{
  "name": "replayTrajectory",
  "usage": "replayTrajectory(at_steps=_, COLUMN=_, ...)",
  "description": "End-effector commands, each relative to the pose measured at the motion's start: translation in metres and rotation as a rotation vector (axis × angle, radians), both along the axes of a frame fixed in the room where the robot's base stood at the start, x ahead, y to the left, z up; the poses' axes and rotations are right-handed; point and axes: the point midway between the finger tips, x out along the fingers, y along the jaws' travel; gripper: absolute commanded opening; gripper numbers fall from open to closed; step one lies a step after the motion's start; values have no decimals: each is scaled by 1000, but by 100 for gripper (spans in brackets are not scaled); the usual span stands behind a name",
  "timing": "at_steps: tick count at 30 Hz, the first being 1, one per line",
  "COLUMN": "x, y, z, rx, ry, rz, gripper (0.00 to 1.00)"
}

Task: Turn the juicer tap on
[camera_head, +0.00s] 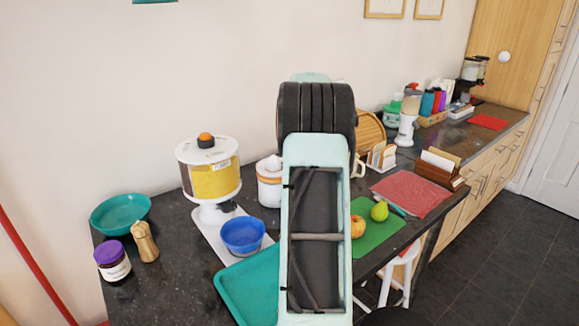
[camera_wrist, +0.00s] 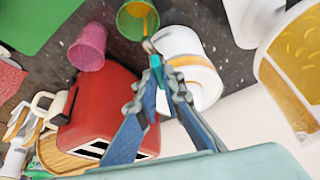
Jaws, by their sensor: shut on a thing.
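The juicer, a white rounded body with an orange band, shows in the wrist view (camera_wrist: 199,72) behind my fingers and in the head view (camera_head: 270,188) just left of my arm. My gripper (camera_wrist: 153,52) reaches in from the bottom of the wrist view. Its blue-grey fingers meet at the small tap (camera_wrist: 149,46) on the juicer's side and look shut on it. The fingers hide most of the tap. A green cup (camera_wrist: 128,24) stands at the tap, with an orange streak from the tap into it. In the head view my arm hides the gripper and cup.
A red toaster (camera_wrist: 97,115) and a pink cup (camera_wrist: 88,46) are close beside the juicer. A dispenser with yellow contents (camera_head: 215,182) stands left, a blue bowl (camera_head: 243,235) before it. A teal tray (camera_head: 247,290) and green board (camera_head: 376,240) lie at the counter front.

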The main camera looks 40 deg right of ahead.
Motion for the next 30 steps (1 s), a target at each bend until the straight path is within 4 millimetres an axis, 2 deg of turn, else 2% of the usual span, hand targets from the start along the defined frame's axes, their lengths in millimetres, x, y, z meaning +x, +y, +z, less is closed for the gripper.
replayTrajectory(at_steps=13, x=0, y=-3, z=2, rx=-2, ry=-1, rz=283, gripper=0)
replayTrajectory(at_steps=30, x=0, y=-3, z=1, rx=-5, ry=0, rz=352, gripper=0)
